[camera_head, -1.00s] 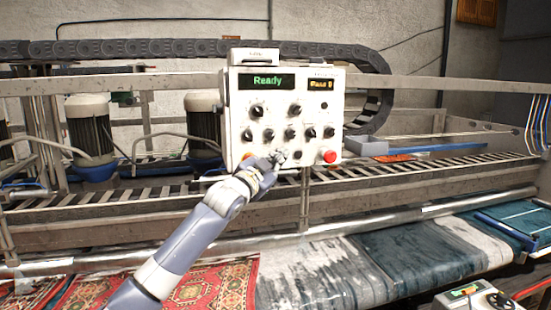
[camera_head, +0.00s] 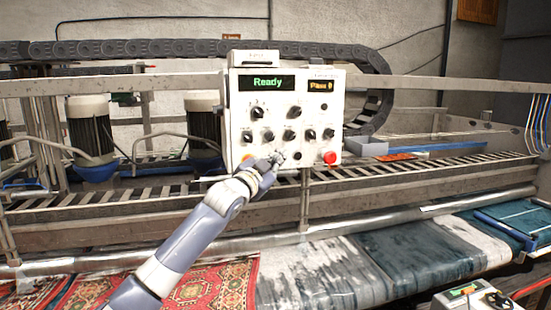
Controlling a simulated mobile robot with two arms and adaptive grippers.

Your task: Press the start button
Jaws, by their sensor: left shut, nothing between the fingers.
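The white control panel (camera_head: 283,117) stands upright in the middle of the head view. Its green display (camera_head: 267,83) reads "Ready", and a small amber display (camera_head: 320,86) sits to its right. Several black knobs fill its face. A red button (camera_head: 330,157) sits at the panel's lower right. My left gripper (camera_head: 277,158) is shut and empty at the lower part of the panel, left of the red button. It covers part of the bottom row, so I cannot tell whether it touches the panel. A bit of orange-red (camera_head: 247,156) shows beside my left wrist. My right gripper is not in view.
A metal frame with a slatted conveyor (camera_head: 420,170) runs behind and beside the panel. A patterned red rug (camera_head: 215,287) and a grey-white rug (camera_head: 320,272) lie below. Motors (camera_head: 90,135) stand at the left. A small box with controls (camera_head: 475,299) is at the lower right.

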